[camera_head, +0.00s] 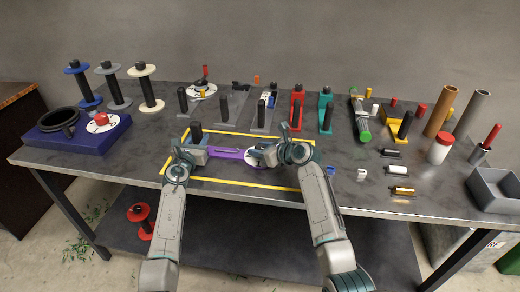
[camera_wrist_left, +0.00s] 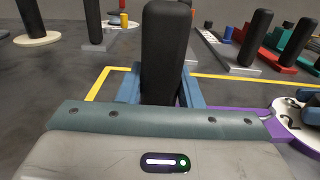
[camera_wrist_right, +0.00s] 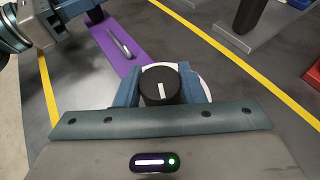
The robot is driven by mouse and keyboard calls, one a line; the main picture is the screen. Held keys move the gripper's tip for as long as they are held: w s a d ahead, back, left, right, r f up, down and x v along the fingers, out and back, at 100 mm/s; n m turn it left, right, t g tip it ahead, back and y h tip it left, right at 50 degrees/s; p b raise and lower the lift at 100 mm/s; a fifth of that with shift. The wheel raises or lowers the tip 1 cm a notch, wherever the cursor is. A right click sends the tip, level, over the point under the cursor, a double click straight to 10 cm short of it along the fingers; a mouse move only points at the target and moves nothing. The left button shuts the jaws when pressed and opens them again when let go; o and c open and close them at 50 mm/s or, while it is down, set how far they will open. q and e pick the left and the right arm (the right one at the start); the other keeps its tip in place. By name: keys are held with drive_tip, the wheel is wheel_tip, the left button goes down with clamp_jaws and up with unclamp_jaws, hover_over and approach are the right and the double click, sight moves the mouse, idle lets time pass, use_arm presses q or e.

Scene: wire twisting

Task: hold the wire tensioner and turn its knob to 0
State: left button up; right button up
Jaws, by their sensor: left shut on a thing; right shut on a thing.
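The wire tensioner (camera_head: 226,153) is a purple bar lying inside the yellow outline on the table. Its black upright handle (camera_wrist_left: 165,50) is between the fingers of my left gripper (camera_head: 194,146), which is shut on it. At its right end is a white dial with a black knob (camera_wrist_right: 160,86) bearing a white pointer line. My right gripper (camera_wrist_right: 162,84) is shut on the knob from the sides. The white dial (camera_wrist_left: 298,118) shows partly in the left wrist view, with a digit that looks like 2. In the right wrist view the knob and fingers hide most of the dial.
The yellow outline (camera_head: 245,183) borders the work area. Behind it stand several tools with black handles, including a red one (camera_head: 297,106) and a teal one (camera_head: 326,112). A purple box (camera_head: 75,138) and spools stand left. A grey tray (camera_head: 493,190) stands right.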

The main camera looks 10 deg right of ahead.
drive_tip(key=n+g+y, duration=0.2)
drive_tip(key=n, duration=0.1)
drive_tip(key=shift+w+g, duration=0.1)
drive_tip(key=shift+g, duration=0.2)
drive_tip(key=shift+n+g+y, duration=0.8)
drive_tip(key=shift+n+g, duration=0.1)
drive_tip(key=o, duration=1)
drive_tip(key=shift+d, duration=0.1)
drive_tip(key=v, duration=1.2)
drive_tip(key=shift+f, duration=0.1)
